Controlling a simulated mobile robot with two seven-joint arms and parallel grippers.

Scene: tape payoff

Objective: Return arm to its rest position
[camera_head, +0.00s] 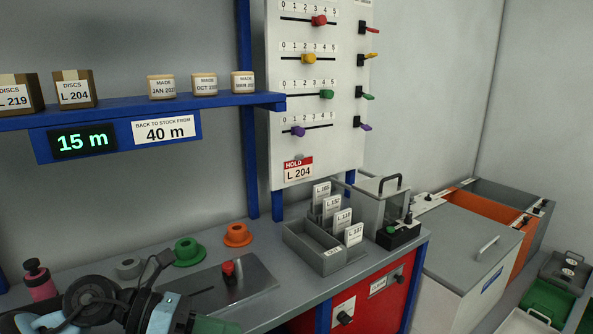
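My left arm (92,300) comes in at the bottom left, low in front of the bench. Its far end runs to the bottom edge, where a pale blue link and a dull green piece show. The fingertips of my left gripper are not clearly visible, so I cannot tell whether it is open or holds anything. My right arm and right gripper are not in view.
The grey bench (270,308) carries a metal plate with a red knob (229,270), green (187,252) and orange (238,235) spools, and a card tray (312,250). A blue shelf (225,100) overhangs. A slider board (318,130) stands behind; bins (470,240) stand right.

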